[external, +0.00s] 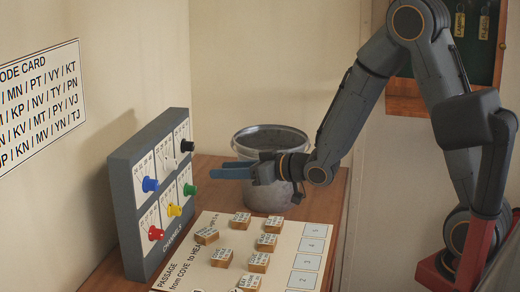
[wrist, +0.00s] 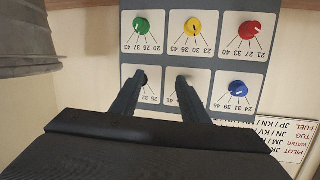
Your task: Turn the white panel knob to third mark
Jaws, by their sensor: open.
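The white knob (external: 171,164) sits in the upper row of the grey channel panel (external: 126,200), between the blue knob (external: 150,184) and the black knob (external: 187,146). My gripper (external: 218,169) is open and empty, its blue fingers pointing left at the panel with a gap before it. In the wrist view the panel is upside down, and my gripper (wrist: 161,76) has one finger over the black knob's plate and the other over the white knob's plate (wrist: 203,92). The white knob is hidden there behind that finger, so its setting cannot be read.
Green (external: 190,189), yellow (external: 174,210) and red (external: 155,233) knobs fill the lower row. A metal bucket (external: 270,140) stands close behind my gripper. Several lettered wooden blocks (external: 258,262) lie on the passage board (external: 205,270) in front. A code card (external: 40,100) hangs on the wall.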

